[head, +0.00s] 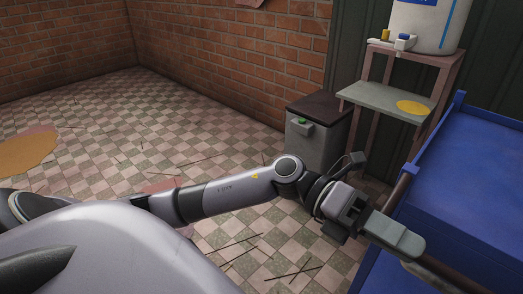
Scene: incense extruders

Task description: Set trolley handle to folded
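The blue trolley (475,165) stands at the right edge, only partly in frame. A brownish rod (402,189), which looks like part of its handle, slants down and left from the trolley's near side toward my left gripper. Another rod piece (445,277) shows below the gripper, running to the lower right. My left gripper (398,237) reaches in from the left, its grey fingers lying across the line between these rod pieces and hiding what is there. I cannot tell whether the fingers are open or closed on the rod. My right gripper is out of view.
A grey bin with a dark lid (318,138) stands by the brick wall. Beside it is a small shelf stand (388,100) with a white container (425,25) on top. Thin sticks (240,245) lie on the checkered floor. A yellowish patch (28,152) is at left; the floor between is mostly clear.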

